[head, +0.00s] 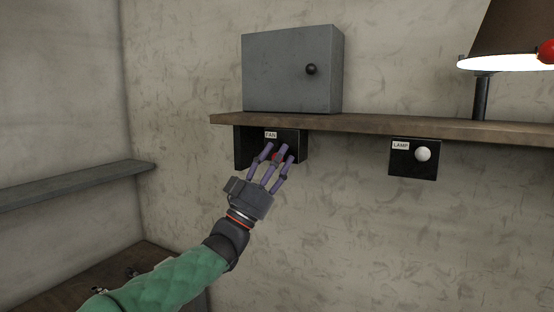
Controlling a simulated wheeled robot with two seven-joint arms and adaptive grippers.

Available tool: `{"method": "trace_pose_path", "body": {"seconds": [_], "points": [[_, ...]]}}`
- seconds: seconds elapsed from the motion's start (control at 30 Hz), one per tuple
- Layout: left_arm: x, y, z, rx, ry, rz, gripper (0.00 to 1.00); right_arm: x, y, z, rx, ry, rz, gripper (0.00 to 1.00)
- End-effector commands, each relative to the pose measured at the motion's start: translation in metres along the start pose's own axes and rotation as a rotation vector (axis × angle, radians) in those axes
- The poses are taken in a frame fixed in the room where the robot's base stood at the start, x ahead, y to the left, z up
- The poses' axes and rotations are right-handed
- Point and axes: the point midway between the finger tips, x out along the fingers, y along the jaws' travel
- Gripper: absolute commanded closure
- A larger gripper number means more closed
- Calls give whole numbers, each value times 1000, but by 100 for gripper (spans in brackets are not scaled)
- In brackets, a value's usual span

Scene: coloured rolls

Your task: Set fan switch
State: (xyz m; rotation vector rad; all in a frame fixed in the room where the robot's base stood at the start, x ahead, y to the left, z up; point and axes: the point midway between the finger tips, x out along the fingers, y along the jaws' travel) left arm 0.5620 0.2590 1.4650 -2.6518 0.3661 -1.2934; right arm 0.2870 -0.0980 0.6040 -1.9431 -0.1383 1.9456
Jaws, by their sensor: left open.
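The fan switch box (291,137) is black with a white "FAN" label and is mounted under the wooden shelf. My left gripper (274,152) is in front of this box, with its purple fingers spread open. A small red part (275,157) of the switch shows between the fingers; the fingers hide most of it. I cannot tell whether the fingers touch it. My right gripper is not in view.
A black "LAMP" box (414,168) with a white knob hangs to the right. A grey cabinet (290,75) and a lit lamp (512,40) stand on the wooden shelf (380,123). A lower grey shelf (70,186) is at left. The wall below the boxes is clear.

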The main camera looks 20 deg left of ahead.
Motion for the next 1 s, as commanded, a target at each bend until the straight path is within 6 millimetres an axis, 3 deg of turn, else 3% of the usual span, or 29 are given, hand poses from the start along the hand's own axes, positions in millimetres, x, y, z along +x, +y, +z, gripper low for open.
{"method": "trace_pose_path", "body": {"seconds": [0.17,0.7,1.0], "points": [[-11,0,0,0,-2,0,52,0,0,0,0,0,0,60],[-106,0,1,1,-2,-1,52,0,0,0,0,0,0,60],[-120,0,0,0,0,0,52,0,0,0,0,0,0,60]]}}
